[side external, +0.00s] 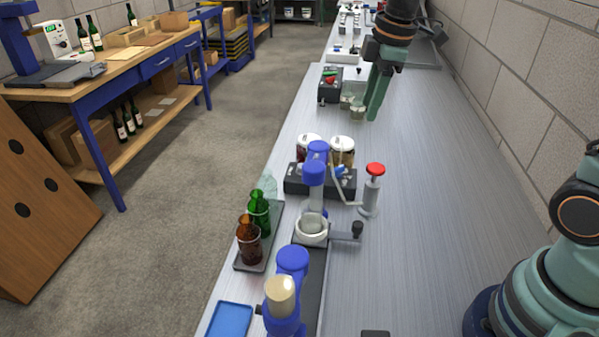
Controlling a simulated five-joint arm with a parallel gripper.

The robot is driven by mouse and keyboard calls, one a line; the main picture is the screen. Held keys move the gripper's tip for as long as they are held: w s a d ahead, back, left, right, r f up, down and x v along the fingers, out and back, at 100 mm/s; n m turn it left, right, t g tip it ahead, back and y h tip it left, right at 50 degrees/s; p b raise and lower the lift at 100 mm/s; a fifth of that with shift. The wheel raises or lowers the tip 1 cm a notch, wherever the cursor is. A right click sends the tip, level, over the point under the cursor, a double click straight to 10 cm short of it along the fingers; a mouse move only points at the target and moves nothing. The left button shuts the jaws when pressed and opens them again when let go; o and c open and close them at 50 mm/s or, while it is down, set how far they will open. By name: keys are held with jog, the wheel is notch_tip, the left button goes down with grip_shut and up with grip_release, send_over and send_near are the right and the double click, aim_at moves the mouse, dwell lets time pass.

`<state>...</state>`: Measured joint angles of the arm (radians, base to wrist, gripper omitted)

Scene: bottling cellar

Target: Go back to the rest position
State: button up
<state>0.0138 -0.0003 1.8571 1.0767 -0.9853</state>
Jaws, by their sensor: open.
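My gripper (371,108) is at the upper right of the side external view, over the far part of the long metal bench (420,190). Its green fingers point down and its jaws are open. Small pale pieces (351,103) are just left of the fingers. I cannot tell whether the fingers touch them. No marker for a rest position shows in this view.
A dark box with red and green tops (330,85) is left of my gripper. Nearer stand lidded jars, a red-topped pump (374,190), a blue device (314,180), and green (259,214) and brown (248,242) bottles. A block wall (520,100) bounds the right. The bench's right middle is clear.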

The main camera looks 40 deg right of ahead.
jog(key=s+m+t, duration=0.3)
jog(key=s+m, duration=0.8)
jog(key=s, duration=0.1)
jog(key=shift+a, duration=0.3)
